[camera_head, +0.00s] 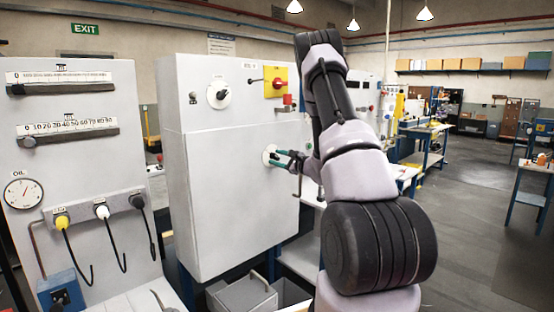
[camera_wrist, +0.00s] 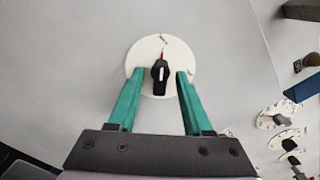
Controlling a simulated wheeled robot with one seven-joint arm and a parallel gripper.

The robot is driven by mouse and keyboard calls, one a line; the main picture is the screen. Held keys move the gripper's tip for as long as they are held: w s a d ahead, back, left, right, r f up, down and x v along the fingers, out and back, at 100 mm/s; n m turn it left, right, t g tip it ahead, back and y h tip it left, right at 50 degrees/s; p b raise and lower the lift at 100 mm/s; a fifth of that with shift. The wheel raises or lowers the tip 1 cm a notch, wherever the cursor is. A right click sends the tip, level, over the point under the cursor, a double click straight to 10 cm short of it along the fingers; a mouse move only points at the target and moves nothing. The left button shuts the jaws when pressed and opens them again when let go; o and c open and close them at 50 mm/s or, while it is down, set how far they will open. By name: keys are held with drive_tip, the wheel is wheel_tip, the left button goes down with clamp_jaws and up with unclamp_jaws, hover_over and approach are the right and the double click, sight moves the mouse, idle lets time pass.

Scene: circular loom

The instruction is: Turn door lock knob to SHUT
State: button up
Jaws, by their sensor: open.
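The door lock knob (camera_wrist: 160,72) is a black pointer knob with a white line, on a round white dial plate (camera_wrist: 138,58) on the grey cabinet face. A red mark shows just above the knob; the dial lettering is too small to read. My gripper (camera_wrist: 158,76) is open, with its teal fingers on either side of the knob and visible gaps between. In the head view my gripper (camera_head: 284,160) is at the cabinet's right part, in front of the dial plate (camera_head: 269,155), and largely hides the knob.
The grey cabinet (camera_head: 225,215) carries a white dial (camera_head: 218,95) and a red-and-yellow switch (camera_head: 276,82) above. A panel with sliders and a gauge (camera_head: 23,193) stands at left. In the wrist view, more dials (camera_wrist: 279,114) sit at right. The floor (camera_head: 460,200) at right is open.

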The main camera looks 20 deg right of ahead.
drive_tip(key=v, duration=0.6)
drive_tip(key=shift+s, duration=0.35)
drive_tip(key=shift+d, duration=0.1)
drive_tip(key=s+a+r+n+g+y, duration=0.3)
drive_tip(key=s+a+r+n+g, duration=0.3)
drive_tip(key=a, duration=0.4)
drive_tip(key=s+a+r+n+g+y, duration=0.35)
drive_tip(key=s+a+r, duration=0.3)
drive_tip(key=a, duration=0.35)
drive_tip(key=s+a+r+n+g+h, duration=0.2)
drive_tip(key=s+n, duration=0.1)
drive_tip(key=s, duration=0.4)
drive_tip(key=s+a+r+n+g+h, duration=0.1)
drive_tip(key=s+a+n+g+h, duration=0.15)
drive_tip(key=s, duration=0.45)
drive_tip(key=s+d+r+n+t+h, duration=0.3)
drive_tip(key=s+d+h, duration=0.2)
drive_tip(key=s, duration=0.2)
drive_tip(key=shift+s+n+t+h, duration=0.35)
drive_tip(key=shift+n+t+h, duration=0.05)
